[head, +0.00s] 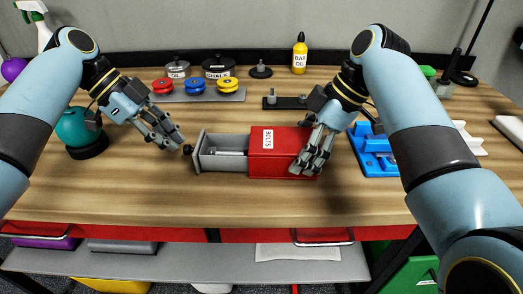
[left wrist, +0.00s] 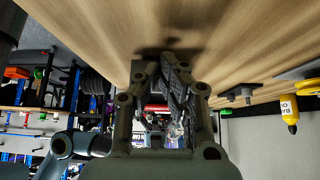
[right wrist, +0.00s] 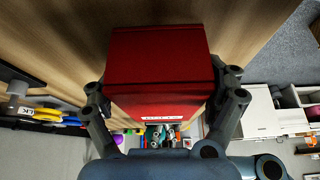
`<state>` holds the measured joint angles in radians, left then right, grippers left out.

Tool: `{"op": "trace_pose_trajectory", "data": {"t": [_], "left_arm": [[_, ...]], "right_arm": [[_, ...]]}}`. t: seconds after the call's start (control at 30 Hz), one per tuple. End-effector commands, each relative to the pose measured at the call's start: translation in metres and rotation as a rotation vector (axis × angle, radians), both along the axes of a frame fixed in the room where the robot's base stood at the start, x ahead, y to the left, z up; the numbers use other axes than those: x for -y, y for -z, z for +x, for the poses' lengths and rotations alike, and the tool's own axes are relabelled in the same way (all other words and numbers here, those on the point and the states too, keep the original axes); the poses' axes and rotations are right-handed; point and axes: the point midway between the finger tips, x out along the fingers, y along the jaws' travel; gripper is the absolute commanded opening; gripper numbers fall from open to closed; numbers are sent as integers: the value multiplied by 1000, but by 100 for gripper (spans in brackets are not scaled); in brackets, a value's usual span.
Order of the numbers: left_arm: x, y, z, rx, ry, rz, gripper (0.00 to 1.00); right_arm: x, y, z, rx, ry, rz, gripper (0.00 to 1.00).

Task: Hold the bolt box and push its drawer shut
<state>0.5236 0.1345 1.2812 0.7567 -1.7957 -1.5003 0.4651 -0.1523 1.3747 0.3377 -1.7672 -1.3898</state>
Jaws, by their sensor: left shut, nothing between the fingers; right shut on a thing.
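The red bolt box (head: 280,158), labelled BOLTS, sits on the wooden bench in the middle of the head view. Its grey drawer (head: 222,163) sticks out of the left side, open, with a dark knob (head: 187,149) on its front. My right gripper (head: 312,165) is shut on the box's right part; the right wrist view shows the box (right wrist: 160,70) between its fingers. My left gripper (head: 177,143) is shut and empty, just left of the knob with a small gap. In the left wrist view its fingers partly hide a bit of red (left wrist: 156,108).
A teal ball (head: 75,127) on a black base stands left, near my left arm. A blue tray (head: 372,150) lies right of the box. Coloured discs (head: 196,86), tins and a yellow oil bottle (head: 299,55) stand behind. The bench in front of the box is clear.

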Motion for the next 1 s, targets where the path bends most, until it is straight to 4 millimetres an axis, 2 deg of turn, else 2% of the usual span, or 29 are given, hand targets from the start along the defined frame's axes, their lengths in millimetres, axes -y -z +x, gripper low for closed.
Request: {"op": "trace_pose_trajectory", "data": {"t": [1.0], "left_arm": [[42,0,-2,0,0,-2,0]], "right_arm": [[0,2,-1,-5,0,-2,54]]}}
